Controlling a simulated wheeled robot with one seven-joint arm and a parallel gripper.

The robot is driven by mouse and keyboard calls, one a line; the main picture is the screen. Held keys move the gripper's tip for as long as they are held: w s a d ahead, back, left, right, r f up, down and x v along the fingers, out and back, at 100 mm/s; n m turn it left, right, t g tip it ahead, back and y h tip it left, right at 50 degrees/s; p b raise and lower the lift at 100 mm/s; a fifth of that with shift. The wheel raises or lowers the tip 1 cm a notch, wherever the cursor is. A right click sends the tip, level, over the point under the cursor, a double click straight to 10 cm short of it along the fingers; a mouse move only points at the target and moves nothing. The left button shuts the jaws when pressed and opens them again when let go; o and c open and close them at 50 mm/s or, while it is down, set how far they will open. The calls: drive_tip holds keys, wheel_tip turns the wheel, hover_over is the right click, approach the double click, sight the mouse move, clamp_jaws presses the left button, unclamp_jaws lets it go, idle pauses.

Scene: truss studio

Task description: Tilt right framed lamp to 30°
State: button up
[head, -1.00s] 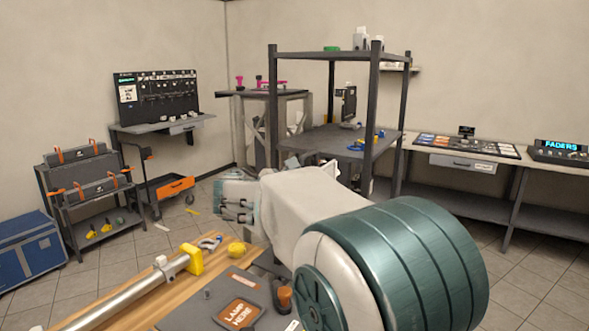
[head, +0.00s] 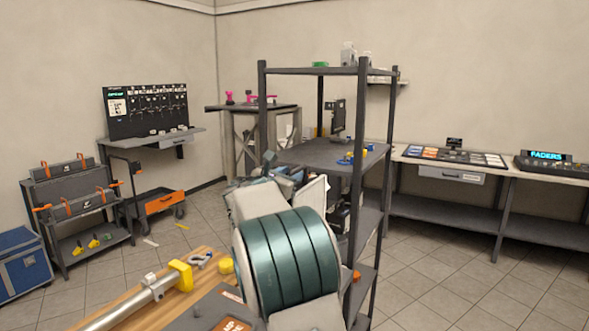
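I cannot pick out the right framed lamp with certainty. A dark upright framed panel (head: 337,118) stands behind the near posts of the grey shelf rack (head: 318,153), above its middle shelf; I cannot tell whether it is a lamp. My arm, with its teal ribbed cover, fills the lower middle of the head view and reaches toward the rack's left side. The far end of the arm, near my gripper (head: 283,174), is small and partly hidden by the arm itself. Its fingers cannot be made out.
A wooden bench with a metal tube (head: 130,305) and yellow clamp (head: 180,276) lies at lower left. A counter with a fader console (head: 548,163) runs along the right wall. Tool cart (head: 78,190) and blue case (head: 25,262) stand left. Floor at right is clear.

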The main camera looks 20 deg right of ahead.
drive_tip(key=shift+x, duration=1.35)
drive_tip(key=shift+s, duration=0.1)
clamp_jaws()
drive_tip(key=shift+f, duration=0.1)
